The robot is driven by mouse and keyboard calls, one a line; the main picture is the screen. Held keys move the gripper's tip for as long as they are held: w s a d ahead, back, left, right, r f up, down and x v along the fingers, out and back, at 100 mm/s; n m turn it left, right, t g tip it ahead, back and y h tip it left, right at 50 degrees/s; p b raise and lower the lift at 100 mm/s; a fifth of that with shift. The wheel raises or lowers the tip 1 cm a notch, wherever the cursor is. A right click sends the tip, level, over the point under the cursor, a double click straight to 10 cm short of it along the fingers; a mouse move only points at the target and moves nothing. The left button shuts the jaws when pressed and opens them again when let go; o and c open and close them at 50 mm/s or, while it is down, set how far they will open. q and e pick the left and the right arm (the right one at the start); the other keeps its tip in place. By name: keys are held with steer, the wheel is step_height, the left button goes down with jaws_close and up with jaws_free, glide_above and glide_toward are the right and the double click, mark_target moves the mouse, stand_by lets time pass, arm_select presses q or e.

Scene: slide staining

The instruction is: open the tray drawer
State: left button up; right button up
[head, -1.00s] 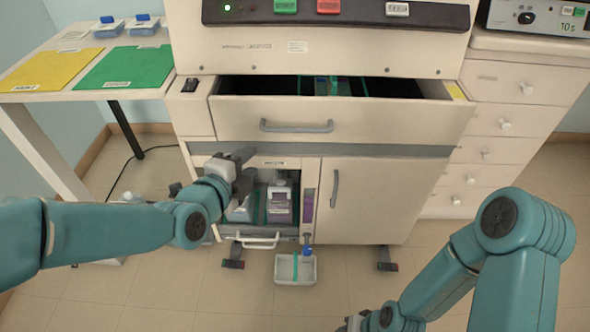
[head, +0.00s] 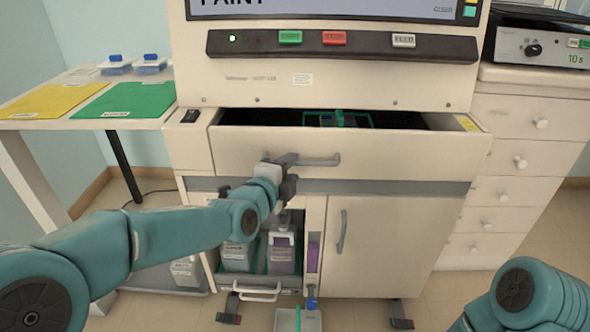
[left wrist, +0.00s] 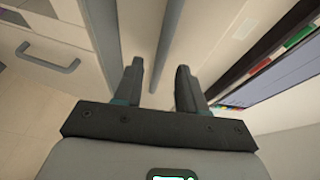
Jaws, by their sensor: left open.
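The tray drawer (head: 400,152) is a wide cream drawer in the front of the staining machine. It stands partly open, with a dark gap along its top and a green-edged rack (head: 337,119) showing inside. Its grey bar handle (head: 322,161) is on the front. My left gripper (head: 288,163) is at the handle's left end. In the left wrist view its two fingers (left wrist: 160,68) are apart, with a dark grey bar, apparently the handle, running between them. I cannot tell whether either finger touches it. My right gripper is out of view; only that arm shows at lower right.
Below, an open compartment holds bottles (head: 283,250), beside a closed door with a grey handle (head: 341,231). A small white tray (head: 298,320) is on the floor in front. A side table (head: 40,124) stands left, a drawer cabinet (head: 510,165) right.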

mark_target(297, 164)
arm_select(q)
steer(key=shift+x, duration=1.55)
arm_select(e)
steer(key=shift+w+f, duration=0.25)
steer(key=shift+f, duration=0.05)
arm_select(q)
jaws_close()
